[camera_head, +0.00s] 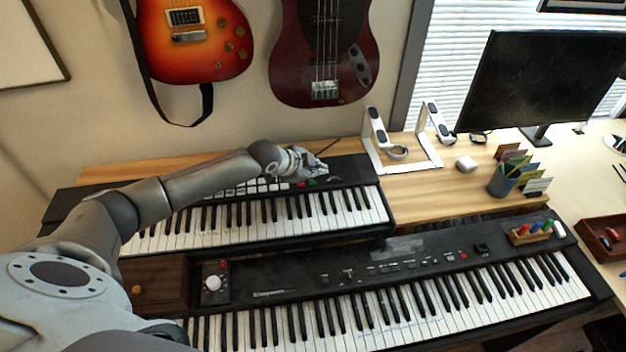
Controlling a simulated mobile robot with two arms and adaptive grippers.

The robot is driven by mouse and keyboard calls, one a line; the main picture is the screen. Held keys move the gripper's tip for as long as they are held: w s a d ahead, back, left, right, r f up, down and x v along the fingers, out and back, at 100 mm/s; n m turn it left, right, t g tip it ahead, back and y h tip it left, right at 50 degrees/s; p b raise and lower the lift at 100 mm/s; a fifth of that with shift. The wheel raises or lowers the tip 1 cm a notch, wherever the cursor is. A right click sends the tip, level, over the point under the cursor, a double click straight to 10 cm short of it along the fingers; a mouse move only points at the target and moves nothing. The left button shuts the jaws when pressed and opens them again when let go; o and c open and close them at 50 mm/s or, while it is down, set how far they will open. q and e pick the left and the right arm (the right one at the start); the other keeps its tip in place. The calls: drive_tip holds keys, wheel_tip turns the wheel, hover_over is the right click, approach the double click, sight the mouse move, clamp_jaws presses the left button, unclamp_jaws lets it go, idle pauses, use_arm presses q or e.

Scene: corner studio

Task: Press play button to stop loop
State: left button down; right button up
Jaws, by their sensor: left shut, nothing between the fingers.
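A small black keyboard (345,170) with a row of white pads (262,187) stands on the wooden desk. A small green button (312,182) and a red button (300,184) show on its panel, just below my left gripper. I cannot read which button is play. My left gripper (318,167) is shut and empty. It hangs over the right part of the panel, its fingertips close to the coloured buttons. I cannot tell whether it touches one. My left arm hides part of the panel's left side. My right gripper is not in view.
A larger keyboard (300,290) stands in front, with a small control box (214,283) on its left end. A white stand (402,163), a pencil cup (502,182) and a monitor (540,80) are to the right. Two guitars (196,40) (323,50) hang behind.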

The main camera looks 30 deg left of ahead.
use_arm(q)
drive_tip(key=shift+r+p, duration=1.3)
drive_tip(key=shift+r, duration=0.5)
wheel_tip(320, 180, up, 6)
drive_tip(key=p, duration=0.5)
drive_tip(key=shift+p, duration=0.4)
drive_tip(key=s+d+r+p, duration=0.2)
drive_tip(key=s+d, duration=0.7)
drive_tip(key=s, duration=0.3)
drive_tip(key=s+d+r+p, duration=0.2)
drive_tip(key=s+d, duration=0.7)
drive_tip(key=s, duration=0.3)
